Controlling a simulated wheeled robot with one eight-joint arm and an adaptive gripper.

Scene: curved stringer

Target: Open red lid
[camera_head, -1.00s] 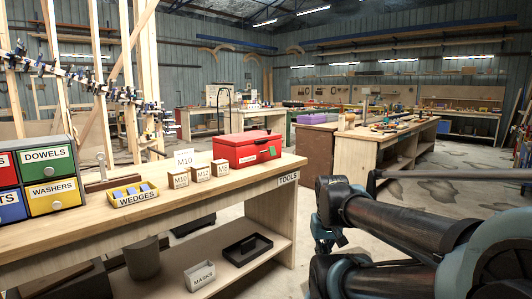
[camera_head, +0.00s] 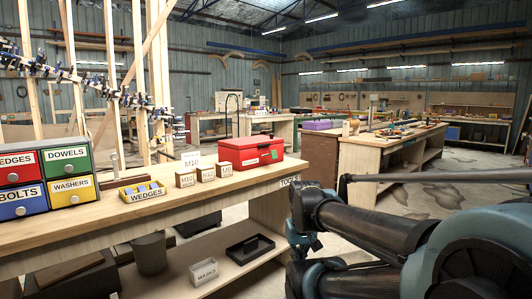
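The red box with its red lid (camera_head: 250,143) stands near the right end of the wooden workbench (camera_head: 215,190). The lid looks shut. A small green patch shows on the box front. My arm is folded at the right of the picture, apart from the bench. My gripper (camera_head: 303,243) hangs partly in view at the arm's left end, to the right of the bench and lower than the box. Its fingers are too dark and small to read.
Small labelled blocks (camera_head: 206,172) stand left of the red box. A yellow wedges tray (camera_head: 143,192) and coloured drawers (camera_head: 45,180) are farther left. A lower shelf holds a grey masks bin (camera_head: 203,272) and a black tray (camera_head: 250,247). Another bench (camera_head: 365,155) stands behind my arm.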

